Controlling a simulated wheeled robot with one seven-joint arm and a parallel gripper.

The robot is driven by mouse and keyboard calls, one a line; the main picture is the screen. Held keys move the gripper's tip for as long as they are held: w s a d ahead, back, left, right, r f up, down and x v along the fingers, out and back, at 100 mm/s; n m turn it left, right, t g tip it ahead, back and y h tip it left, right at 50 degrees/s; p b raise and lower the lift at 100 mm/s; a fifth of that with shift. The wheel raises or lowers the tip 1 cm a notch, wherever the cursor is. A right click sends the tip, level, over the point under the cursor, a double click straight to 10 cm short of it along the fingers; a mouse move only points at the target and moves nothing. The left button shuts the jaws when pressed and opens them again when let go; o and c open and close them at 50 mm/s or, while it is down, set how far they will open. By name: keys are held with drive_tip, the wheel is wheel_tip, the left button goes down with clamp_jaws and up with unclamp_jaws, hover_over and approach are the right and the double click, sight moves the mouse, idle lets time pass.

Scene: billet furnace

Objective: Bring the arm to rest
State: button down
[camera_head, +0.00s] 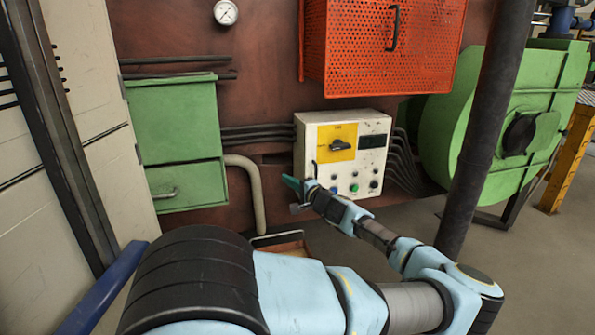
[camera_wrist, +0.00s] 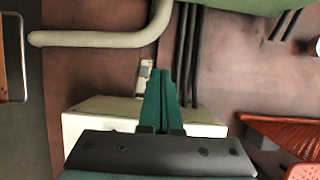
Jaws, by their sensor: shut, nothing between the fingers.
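My gripper (camera_head: 293,187) is in front of the lower left part of a cream control box (camera_head: 347,128) on the furnace wall. Its teal fingers are together with nothing between them; they also show in the wrist view (camera_wrist: 159,90). My arm reaches forward from the bottom of the head view and bends back left to the gripper. In the wrist view the control box (camera_wrist: 90,122) lies just behind and beside the fingers. I cannot tell whether the fingers touch it.
The box carries a yellow-plated rotary switch (camera_head: 341,145) and several buttons. An orange mesh guard (camera_head: 375,60) is above it. A green cabinet (camera_head: 178,130), a pale bent pipe (camera_head: 248,180), a dark post (camera_head: 485,125) and a green blower (camera_head: 455,130) stand around. Open floor lies at right.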

drive_tip(key=s+a+f+n+g, duration=0.3)
drive_tip(key=s+a+g, duration=0.2)
drive_tip(key=s+a, duration=0.15)
drive_tip(key=s+a+f+n+g, duration=0.3)
drive_tip(key=s+a+n+g, duration=0.15)
drive_tip(key=a, duration=0.25)
drive_tip(key=s+d+f+n+g+h, duration=0.25)
drive_tip(key=s+g+h, duration=0.2)
drive_tip(key=s, duration=0.75)
drive_tip(key=s+d+r+t+h, duration=0.1)
drive_tip(key=s+d+r+h, duration=0.25)
drive_tip(key=r, duration=0.25)
drive_tip(key=s+d+r+m+t+h, duration=0.1)
drive_tip(key=s+d+r+h, duration=0.1)
drive_tip(key=s+d+r, duration=0.3)
drive_tip(key=s+d+r+h, duration=0.1)
drive_tip(key=d+r+h, duration=0.15)
drive_tip(key=r, duration=0.55)
wheel_tip(320, 180, up, 20)
drive_tip(key=p, duration=2)
drive_tip(key=shift+d+r+m, duration=0.25)
drive_tip(key=shift+d+m, duration=0.05)
drive_tip(key=shift+d, duration=0.15)
